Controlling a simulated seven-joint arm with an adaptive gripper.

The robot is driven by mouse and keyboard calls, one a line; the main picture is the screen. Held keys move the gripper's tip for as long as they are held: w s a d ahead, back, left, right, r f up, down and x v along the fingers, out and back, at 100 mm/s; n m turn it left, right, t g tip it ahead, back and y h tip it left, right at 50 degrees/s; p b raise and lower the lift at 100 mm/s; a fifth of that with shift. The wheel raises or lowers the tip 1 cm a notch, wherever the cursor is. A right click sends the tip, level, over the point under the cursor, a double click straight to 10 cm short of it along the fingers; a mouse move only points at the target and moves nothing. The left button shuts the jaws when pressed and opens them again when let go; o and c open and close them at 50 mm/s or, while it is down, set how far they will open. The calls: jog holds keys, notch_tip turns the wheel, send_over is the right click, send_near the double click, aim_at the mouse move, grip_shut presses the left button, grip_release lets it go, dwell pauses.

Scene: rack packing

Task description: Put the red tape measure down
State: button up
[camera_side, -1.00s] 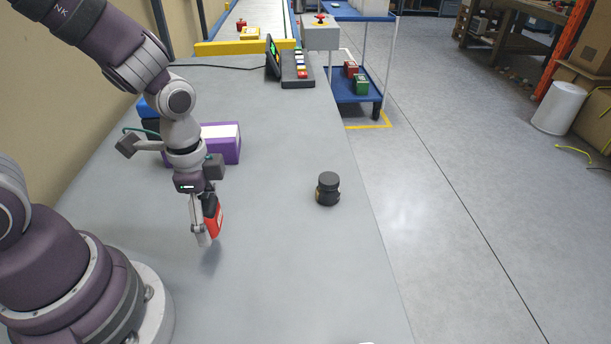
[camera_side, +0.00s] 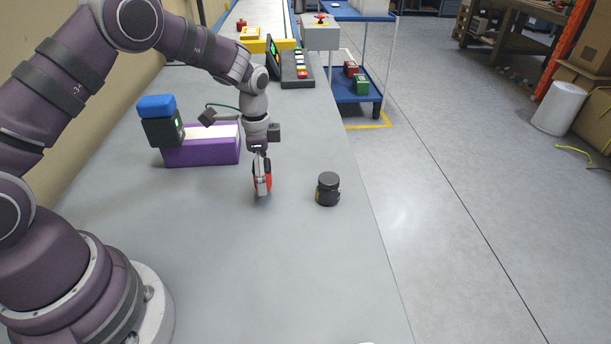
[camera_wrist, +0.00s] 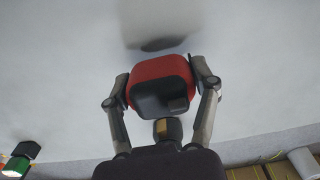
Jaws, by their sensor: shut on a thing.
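The red tape measure (camera_side: 267,177) is red with black parts. My gripper (camera_side: 261,190) is shut on it, pointing down over the grey table (camera_side: 230,255). In the wrist view the tape measure (camera_wrist: 158,72) sits between both fingers of my gripper (camera_wrist: 160,88), with a dark shadow on the table beyond it. The shadow looks apart from the tape measure, so it seems held a little above the surface. The exact height is hard to tell.
A black round jar-like object (camera_side: 328,189) stands to the right of my gripper. A purple box (camera_side: 202,153) with a white top is behind left, beside a black and blue device (camera_side: 160,122). A keypad (camera_side: 297,70) stands at the back. The table's front middle is clear.

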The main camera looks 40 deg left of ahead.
jog(key=shift+f, duration=1)
jog(key=o, duration=1.2)
jog(key=shift+f, duration=0.1)
